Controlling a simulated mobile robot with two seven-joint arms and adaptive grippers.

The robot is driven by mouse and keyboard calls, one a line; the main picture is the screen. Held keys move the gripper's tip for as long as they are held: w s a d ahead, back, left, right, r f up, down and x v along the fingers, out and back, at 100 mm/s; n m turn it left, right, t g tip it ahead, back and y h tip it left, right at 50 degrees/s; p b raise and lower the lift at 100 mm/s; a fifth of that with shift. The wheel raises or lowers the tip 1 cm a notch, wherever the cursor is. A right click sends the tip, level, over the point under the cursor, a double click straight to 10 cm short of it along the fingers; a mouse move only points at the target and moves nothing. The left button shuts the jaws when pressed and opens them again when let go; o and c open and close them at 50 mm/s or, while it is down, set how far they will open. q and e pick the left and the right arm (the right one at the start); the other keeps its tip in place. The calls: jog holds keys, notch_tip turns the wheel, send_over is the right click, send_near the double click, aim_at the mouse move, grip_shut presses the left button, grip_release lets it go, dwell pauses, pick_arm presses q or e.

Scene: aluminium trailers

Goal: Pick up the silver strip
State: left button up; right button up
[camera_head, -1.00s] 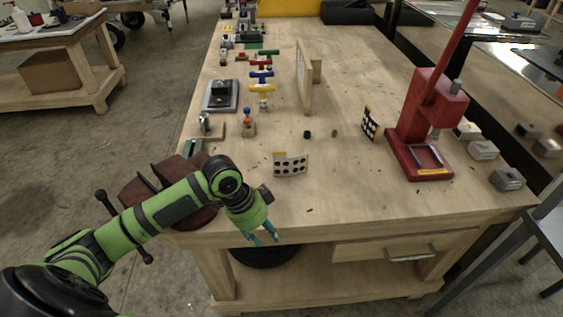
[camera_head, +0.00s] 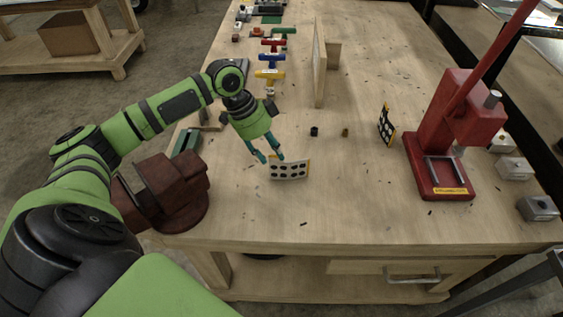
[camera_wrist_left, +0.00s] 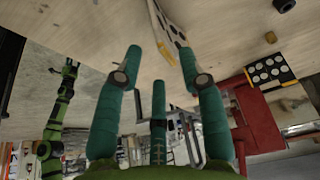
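A silver metal piece (camera_head: 431,172), shaped like a narrow frame, lies on the base of the red press (camera_head: 455,120); I cannot tell whether it is the silver strip. No other clear silver strip shows. My left gripper (camera_head: 271,158) is over the bench beside a white plate with black dots (camera_head: 290,170), its fingers pointing down. In the left wrist view, its teal fingers (camera_wrist_left: 160,55) are spread, with nothing between them. That plate (camera_wrist_left: 168,25) shows edge-on just beyond the fingertips. I cannot tell whether they touch it. My right gripper is not in view.
A second dotted plate (camera_head: 386,125) stands near the press. Small dark (camera_head: 314,132) and brown (camera_head: 345,132) pieces lie between. A wooden upright (camera_head: 320,65) stands farther back. A brown vise (camera_head: 165,190) sits at the left corner. The bench's front right is mostly clear.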

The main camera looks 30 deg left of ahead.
aim_at(279, 162)
pick_arm(q)
jog(key=x, duration=0.1)
jog(key=p+x, duration=0.1)
jog(key=x, duration=0.2)
jog(key=shift+w+d+p, duration=0.15)
jog(key=shift+w+p, duration=0.2)
jog(key=shift+w+f, duration=0.1)
jog(key=shift+f, duration=0.1)
grip_shut()
jog(key=shift+r, duration=0.15)
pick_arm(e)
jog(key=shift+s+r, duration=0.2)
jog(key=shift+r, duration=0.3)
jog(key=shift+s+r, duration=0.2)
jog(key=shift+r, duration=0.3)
